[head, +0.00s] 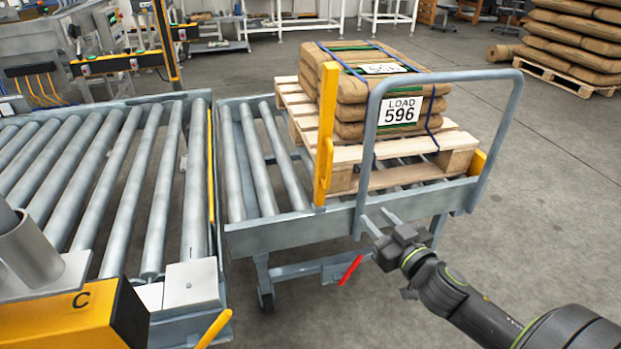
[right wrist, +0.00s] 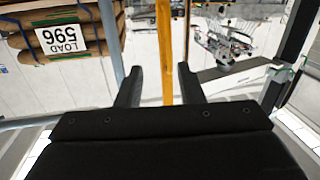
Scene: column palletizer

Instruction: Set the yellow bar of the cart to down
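The cart (head: 270,237) is a grey roller cart beside the roller conveyor. Its yellow bar (head: 327,130) stands upright at the near side of the deck, left of the grey push handle. My right gripper (head: 376,217) is open and empty, beside the lower part of that handle, with its fingers pointing toward the cart. In the right wrist view, the yellow bar (right wrist: 164,45) appears upright in the gap between the open fingers, its lower part hidden by the gripper body. It looks beyond the fingertips; contact cannot be told. My left gripper is not in view.
A wooden pallet (head: 409,158) with sacks labelled LOAD 596 (head: 399,111) rests on the cart. The grey push handle (head: 518,100) rises close to my right gripper. A red lever (head: 350,270) sits below the deck.

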